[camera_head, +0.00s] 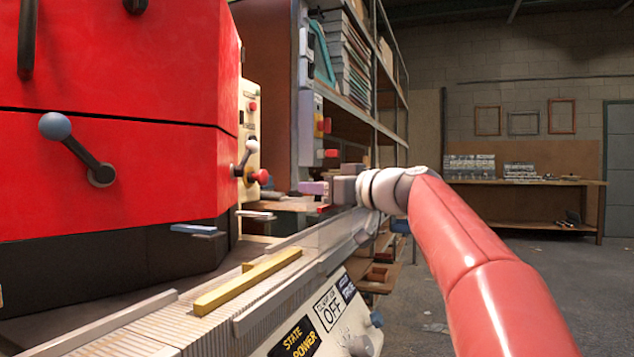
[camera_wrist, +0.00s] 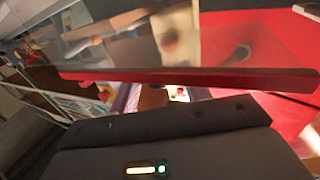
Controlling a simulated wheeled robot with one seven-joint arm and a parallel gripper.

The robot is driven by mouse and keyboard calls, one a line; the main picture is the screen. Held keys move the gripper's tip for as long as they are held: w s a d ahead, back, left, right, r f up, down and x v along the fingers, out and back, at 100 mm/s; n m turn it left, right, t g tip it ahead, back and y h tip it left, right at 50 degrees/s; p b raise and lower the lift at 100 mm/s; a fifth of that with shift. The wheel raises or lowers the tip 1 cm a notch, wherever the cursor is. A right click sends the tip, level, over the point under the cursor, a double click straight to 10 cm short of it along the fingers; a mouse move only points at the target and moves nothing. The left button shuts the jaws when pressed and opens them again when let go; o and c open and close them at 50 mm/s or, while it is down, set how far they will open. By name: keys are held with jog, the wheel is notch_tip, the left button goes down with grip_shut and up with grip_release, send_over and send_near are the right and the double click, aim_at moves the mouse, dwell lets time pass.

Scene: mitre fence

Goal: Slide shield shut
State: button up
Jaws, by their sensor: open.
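The shield looks like a clear panel (camera_head: 335,232) standing along the machine's ribbed bed in the head view. In the wrist view a red strip (camera_wrist: 200,77) runs along the edge of a see-through panel, right in front of my gripper's dark body. My gripper (camera_head: 318,190) is at the far end of the bed, by the top of the clear panel, and its jaws are open. A small red piece shows just below it in the head view. I cannot tell whether the fingers touch the strip; the fingertips are mostly hidden.
A red machine cabinet (camera_head: 120,150) with a ball-ended lever (camera_head: 75,150) stands at left. A yellow bar (camera_head: 245,283) lies on the ribbed bed (camera_head: 180,325). Shelving (camera_head: 350,90) stands behind my gripper. A workbench (camera_head: 520,183) is at the back right; the floor (camera_head: 500,265) there is open.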

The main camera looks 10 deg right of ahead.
jog(key=shift+w+a, duration=0.35)
jog(key=shift+w, duration=0.15)
grip_shut()
jog(key=shift+a, duration=0.1)
